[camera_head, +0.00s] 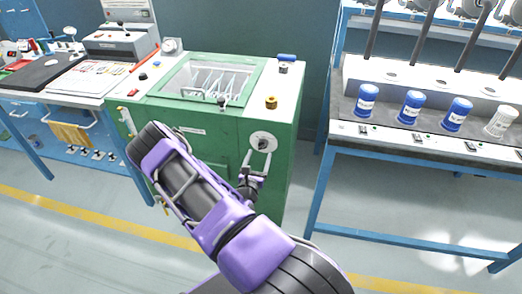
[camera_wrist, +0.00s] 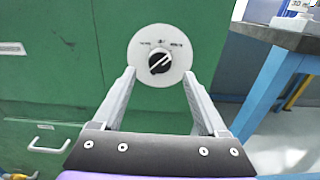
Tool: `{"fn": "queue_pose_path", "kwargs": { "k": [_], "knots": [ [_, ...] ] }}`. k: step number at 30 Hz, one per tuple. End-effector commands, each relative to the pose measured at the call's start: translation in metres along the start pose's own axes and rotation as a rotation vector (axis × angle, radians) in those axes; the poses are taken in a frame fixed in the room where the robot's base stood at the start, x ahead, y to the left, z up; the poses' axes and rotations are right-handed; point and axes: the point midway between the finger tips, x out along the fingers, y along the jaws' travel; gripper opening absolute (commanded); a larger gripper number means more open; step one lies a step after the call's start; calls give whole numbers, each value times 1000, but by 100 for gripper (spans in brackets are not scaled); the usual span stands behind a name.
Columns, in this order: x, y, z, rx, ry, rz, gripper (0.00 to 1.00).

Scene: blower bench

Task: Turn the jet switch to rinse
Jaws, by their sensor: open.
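The jet switch (camera_wrist: 160,62) is a black rotary knob with a light pointer line on a round white dial. The dial has small labels around its upper edge, too small to read surely. The pointer line slants toward the upper right. In the head view the dial (camera_head: 263,141) sits on the front of the green machine (camera_head: 225,150), at its upper right. My gripper (camera_wrist: 160,80) is open, its two fingers at either side of the lower dial in the wrist view, with the knob between and beyond the tips. It also shows below the dial in the head view (camera_head: 257,165).
A bench with tools and papers (camera_head: 88,80) stands to the left. A drawer handle (camera_wrist: 48,145) shows at lower left. Clear floor lies between machine and right bench.

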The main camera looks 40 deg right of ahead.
Motion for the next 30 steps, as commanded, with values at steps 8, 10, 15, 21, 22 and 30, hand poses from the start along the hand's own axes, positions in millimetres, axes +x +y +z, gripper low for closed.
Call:
{"fn": "queue_pose_path", "kwargs": {
  "k": [8, 10, 15, 21, 22, 30],
  "knots": [
    [-71, 1, 0, -3, 2, 4, 75],
    [-87, 1, 0, -2, 2, 4, 75],
    [-114, 0, 0, -1, 1, 2, 75],
    [-129, 0, 0, -1, -1, 1, 75],
    [-129, 0, 0, -1, -1, 1, 75],
    [-130, 0, 0, -1, -1, 1, 75]
  ]
}}
